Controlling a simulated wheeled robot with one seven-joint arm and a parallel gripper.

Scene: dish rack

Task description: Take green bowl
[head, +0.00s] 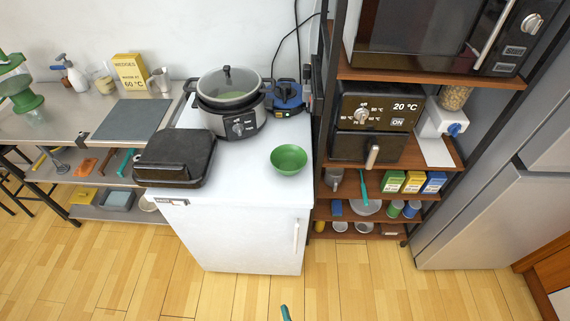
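The green bowl (289,158) stands upright on top of the white cabinet (245,180), near its right side. Its inside shows and looks empty. Nothing touches it, and there is bare white surface in front of it. My gripper is not recognisable in the head view. A small teal piece (286,313) shows at the bottom edge, and I cannot tell what it is.
A multicooker (237,124) stands behind and left of the bowl, with a blue device (287,97) behind the bowl. A dark closed grill (174,158) is at the left. A dark-framed shelf (437,77) rises close on the right. The wooden floor in front is clear.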

